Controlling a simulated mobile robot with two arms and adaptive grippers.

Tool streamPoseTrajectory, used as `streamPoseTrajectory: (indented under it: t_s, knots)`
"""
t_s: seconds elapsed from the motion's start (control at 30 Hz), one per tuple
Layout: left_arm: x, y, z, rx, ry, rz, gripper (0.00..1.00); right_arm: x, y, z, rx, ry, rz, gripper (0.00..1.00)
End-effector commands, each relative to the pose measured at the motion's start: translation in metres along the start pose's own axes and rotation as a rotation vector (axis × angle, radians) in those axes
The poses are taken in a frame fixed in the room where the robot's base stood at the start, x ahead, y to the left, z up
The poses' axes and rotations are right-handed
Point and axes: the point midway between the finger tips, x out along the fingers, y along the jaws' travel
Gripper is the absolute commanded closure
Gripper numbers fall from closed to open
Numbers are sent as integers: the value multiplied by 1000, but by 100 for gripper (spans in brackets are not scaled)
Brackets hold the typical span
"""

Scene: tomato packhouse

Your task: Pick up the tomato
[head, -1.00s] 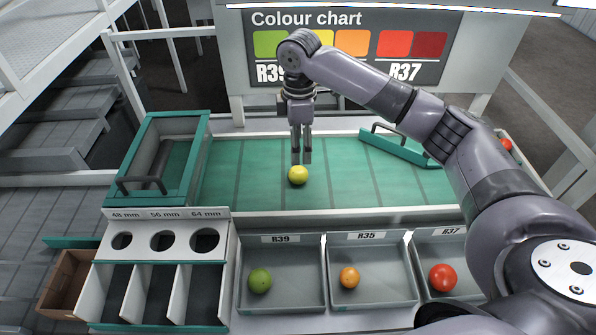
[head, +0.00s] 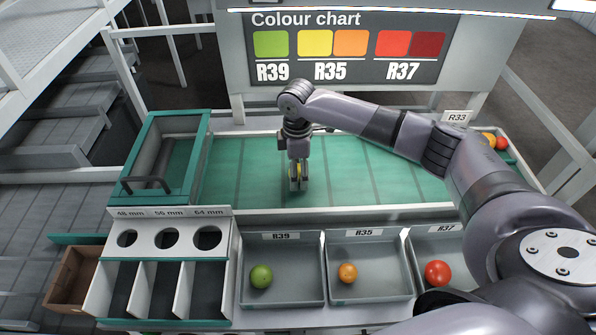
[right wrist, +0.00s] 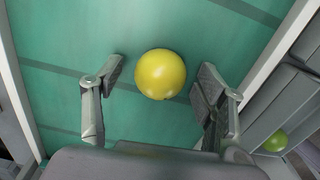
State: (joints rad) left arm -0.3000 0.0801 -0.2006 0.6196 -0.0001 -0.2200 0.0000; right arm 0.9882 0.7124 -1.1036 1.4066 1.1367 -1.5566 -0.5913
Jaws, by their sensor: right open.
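A yellow tomato (right wrist: 160,74) rests on the green belt (right wrist: 60,45), between the spread fingers of my right gripper (right wrist: 157,95) in the right wrist view. A gap shows on both sides of it, so the gripper is open and not touching it there. In the head view my right gripper (head: 298,182) points down over the belt and its fingers hide most of the tomato (head: 295,171). My left gripper is not in view.
Bins in front hold a green tomato (head: 261,276), an orange tomato (head: 348,273) and a red tomato (head: 437,273). A sizing board (head: 170,238) with round holes stands front left. A green-framed box (head: 200,165) stands at the belt's left end. The belt's middle is otherwise clear.

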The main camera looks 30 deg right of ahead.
Motion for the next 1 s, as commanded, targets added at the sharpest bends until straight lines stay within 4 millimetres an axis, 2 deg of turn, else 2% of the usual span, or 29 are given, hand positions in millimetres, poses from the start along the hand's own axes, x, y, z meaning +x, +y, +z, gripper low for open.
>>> streamPoseTrajectory:
  t_s: [0.07, 0.57, 0.83, 1.0]
  knots:
    - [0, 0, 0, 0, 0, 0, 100, 0, 0, 0, 0, 0, 0, 38]
    - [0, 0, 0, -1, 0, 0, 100, -1, 0, 0, 0, 0, 0, 71]
    - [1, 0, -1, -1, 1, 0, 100, -3, 0, 0, 0, 1, 1, 72]
    - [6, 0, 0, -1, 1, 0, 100, -24, 1, 0, -1, 3, 4, 72]
